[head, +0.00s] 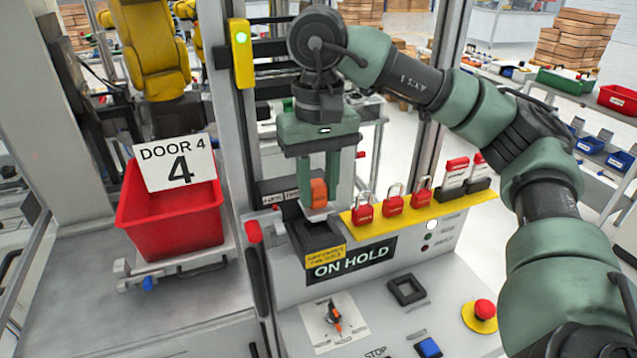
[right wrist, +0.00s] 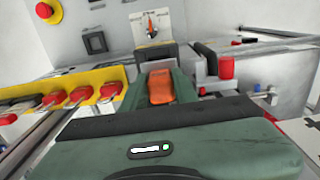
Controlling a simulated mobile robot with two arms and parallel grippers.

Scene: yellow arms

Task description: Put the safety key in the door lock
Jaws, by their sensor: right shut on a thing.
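The safety key (head: 319,192) has an orange head and is between the two fingers of my right gripper (head: 318,203). The gripper points down and is shut on the key. In the right wrist view the orange head (right wrist: 161,86) shows between the green fingers. The dark door lock (head: 318,238) with a yellow label is just below and in front of the fingertips on the grey console. The key's lower end is mostly hidden, so I cannot tell whether it touches the lock. My left gripper is not in view.
A yellow rack (head: 400,208) with several red padlocks and tags is close on the right of the gripper. A red-topped black handle (head: 253,232) is on the left. A rotary switch (head: 334,318) and red stop button (head: 484,310) are in front. A red bin (head: 170,225) stands left.

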